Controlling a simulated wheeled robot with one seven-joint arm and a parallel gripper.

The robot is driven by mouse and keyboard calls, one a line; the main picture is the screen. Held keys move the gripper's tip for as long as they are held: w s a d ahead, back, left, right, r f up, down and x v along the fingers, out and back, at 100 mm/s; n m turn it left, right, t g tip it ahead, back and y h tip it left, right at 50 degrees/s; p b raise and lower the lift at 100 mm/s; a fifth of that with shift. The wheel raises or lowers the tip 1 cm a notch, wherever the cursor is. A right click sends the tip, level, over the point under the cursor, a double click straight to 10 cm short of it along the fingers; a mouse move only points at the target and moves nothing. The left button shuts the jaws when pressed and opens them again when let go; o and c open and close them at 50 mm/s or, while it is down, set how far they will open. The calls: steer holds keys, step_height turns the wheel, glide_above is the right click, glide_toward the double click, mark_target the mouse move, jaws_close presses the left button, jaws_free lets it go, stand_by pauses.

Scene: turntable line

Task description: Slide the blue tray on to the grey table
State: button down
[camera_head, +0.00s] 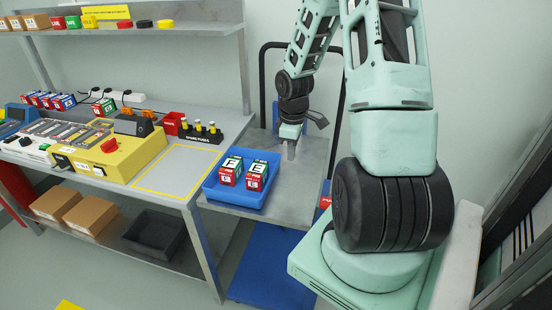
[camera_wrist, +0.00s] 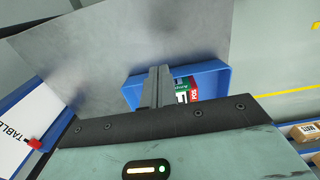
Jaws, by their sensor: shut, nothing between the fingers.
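The blue tray (camera_head: 232,199) holds two boxes with green, white and red faces, marked F (camera_head: 230,172) and E (camera_head: 257,176). It stands at the left end of a grey table (camera_head: 303,185) with a blue base, close against the workbench edge. My gripper (camera_head: 291,152) is shut and empty, pointing down just right of the tray. In the wrist view the closed fingers (camera_wrist: 157,80) overlap the near part of the blue tray (camera_wrist: 215,72); I cannot tell whether they touch it. The fingers and wrist hide part of the tray and boxes there.
The workbench (camera_head: 206,150) at left has a bare yellow-outlined area (camera_head: 178,170) beside the tray. A black rail (camera_head: 263,85) rises behind the grey table.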

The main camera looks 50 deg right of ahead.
step_height(320, 180, down, 9)
steer(key=shift+a+r, duration=0.1)
steer(key=shift+r, duration=0.1)
steer(key=shift+w+a+r+p, duration=0.1)
steer(key=shift+w+a+p, duration=0.15)
steer(key=shift+w, duration=0.35)
steer(key=shift+w+a+p, duration=0.1)
steer(key=shift+w+a, duration=0.1)
steer(key=shift+w, duration=0.35)
steer(key=shift+w+a, duration=0.25)
steer(key=shift+w, duration=0.4)
